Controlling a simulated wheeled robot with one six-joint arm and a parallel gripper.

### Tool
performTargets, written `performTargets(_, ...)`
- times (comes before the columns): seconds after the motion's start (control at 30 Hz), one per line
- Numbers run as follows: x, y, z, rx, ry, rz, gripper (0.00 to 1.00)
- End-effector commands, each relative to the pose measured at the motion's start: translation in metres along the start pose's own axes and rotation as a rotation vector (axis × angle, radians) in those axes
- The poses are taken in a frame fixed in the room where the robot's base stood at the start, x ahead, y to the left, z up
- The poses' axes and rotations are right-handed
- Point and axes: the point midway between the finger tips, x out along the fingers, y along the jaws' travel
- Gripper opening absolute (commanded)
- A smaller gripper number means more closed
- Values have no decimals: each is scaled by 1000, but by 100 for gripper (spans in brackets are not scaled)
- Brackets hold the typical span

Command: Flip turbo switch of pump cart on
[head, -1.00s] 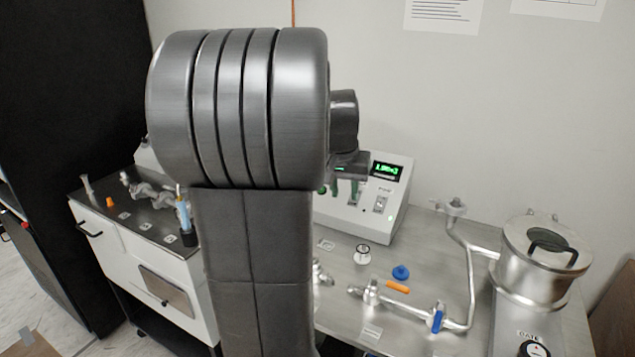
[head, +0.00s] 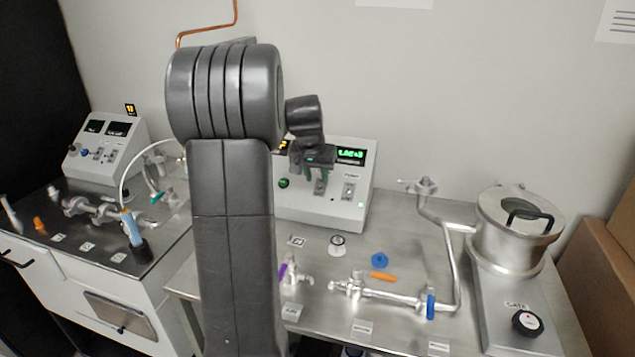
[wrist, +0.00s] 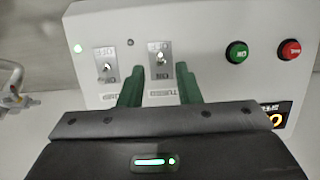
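The pump cart's white control box (head: 340,206) stands at the back of the steel table. Its turbo switch (wrist: 161,66) is a small toggle on a metal plate with OFF and ON marks, seen upside down in the wrist view. My gripper (wrist: 160,84) is open and empty. Its two green fingers are spread on either side of the turbo plate in the picture; I cannot tell whether they touch the panel. The toggle's exact tilt is too small to tell. In the head view my gripper (head: 315,173) partly covers the turbo switch (head: 320,187).
The pump switch (wrist: 106,66) is beside it, with a lit green light (wrist: 77,48). A green button (wrist: 236,52) and a red button (wrist: 289,49) are on the other side. Metal piping (head: 390,294) and a lidded chamber (head: 510,240) stand on the table.

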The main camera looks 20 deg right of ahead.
Motion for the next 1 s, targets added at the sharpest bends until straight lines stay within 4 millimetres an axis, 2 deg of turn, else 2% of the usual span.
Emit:
performTargets(0.03, 9, 0, 1, 0, -4, 2, 31)
performTargets(0.2, 28, 0, 0, 0, -1, 1, 31)
performTargets(0.57, 34, 0, 0, 0, 0, 0, 31)
performTargets(0.6, 34, 0, 0, 0, 0, 0, 29)
performTargets(0.73, 34, 0, 0, 0, 0, 0, 3)
performTargets(0.77, 34, 0, 0, 0, 0, 0, 0)
performTargets(1.0, 33, 0, 0, 0, -4, 0, 0)
